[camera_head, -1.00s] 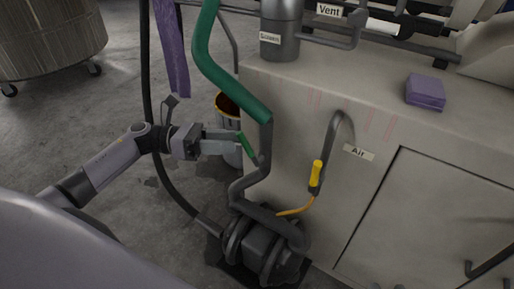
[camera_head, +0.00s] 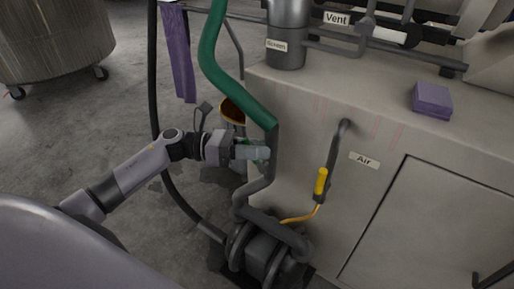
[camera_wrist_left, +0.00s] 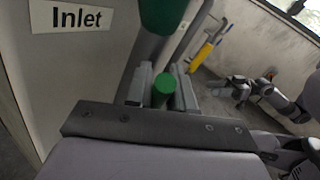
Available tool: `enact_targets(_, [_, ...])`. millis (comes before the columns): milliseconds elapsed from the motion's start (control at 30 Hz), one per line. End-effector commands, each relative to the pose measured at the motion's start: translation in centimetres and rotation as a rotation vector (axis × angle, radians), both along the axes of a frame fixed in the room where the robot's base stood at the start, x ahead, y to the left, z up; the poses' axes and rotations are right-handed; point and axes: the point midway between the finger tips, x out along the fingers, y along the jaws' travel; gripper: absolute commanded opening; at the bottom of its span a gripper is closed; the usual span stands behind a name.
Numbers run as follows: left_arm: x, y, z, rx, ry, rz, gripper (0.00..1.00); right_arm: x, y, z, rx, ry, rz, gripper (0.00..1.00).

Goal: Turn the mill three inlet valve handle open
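The green valve handle (camera_wrist_left: 163,90) stands on the grey pipe under a thick green hose (camera_head: 212,62). In the left wrist view its round end lies between my left gripper's two fingers (camera_wrist_left: 162,92), with little room on either side. Whether they press on it I cannot tell. In the head view my left gripper (camera_head: 253,152) is at the handle and hides most of it. An "Inlet" label (camera_wrist_left: 80,17) is on the cabinet wall beside it; no mill number is readable. An arm that looks like my right one (camera_wrist_left: 262,90) shows small in the wrist view; its finger state is unclear.
A yellow air handle (camera_head: 321,182) hangs on a bent pipe right of the inlet pipe. A dark pump (camera_head: 262,255) sits on the floor below. A black hose (camera_head: 154,95) runs behind my left arm. A purple block (camera_head: 432,99) lies on the cabinet top (camera_head: 375,92).

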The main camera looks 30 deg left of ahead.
Motion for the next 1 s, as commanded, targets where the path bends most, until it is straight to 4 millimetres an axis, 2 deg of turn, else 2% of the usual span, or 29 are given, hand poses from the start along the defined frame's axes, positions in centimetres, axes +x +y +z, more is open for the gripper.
enact_targets(267, [0.0,-0.1,0.2,0.04,-0.006,0.0,0.0,0.1,-0.2,0.5,-0.013,-0.005,-0.002,0.43])
enact_targets(433, [-0.1,-0.6,0.5,0.127,-0.019,-0.003,0.0,0.1,-0.8,1.3,-0.052,-0.016,-0.011,0.43])
enact_targets(600, [-0.2,-1.3,0.8,0.247,-0.036,-0.002,0.0,-0.9,-2.1,1.0,-0.129,0.003,-0.025,0.43])
enact_targets(1000, [-0.4,-2.5,0.5,0.475,-0.067,-0.002,0.0,-1.8,-4.2,0.0,-0.134,0.083,-0.075,0.43])
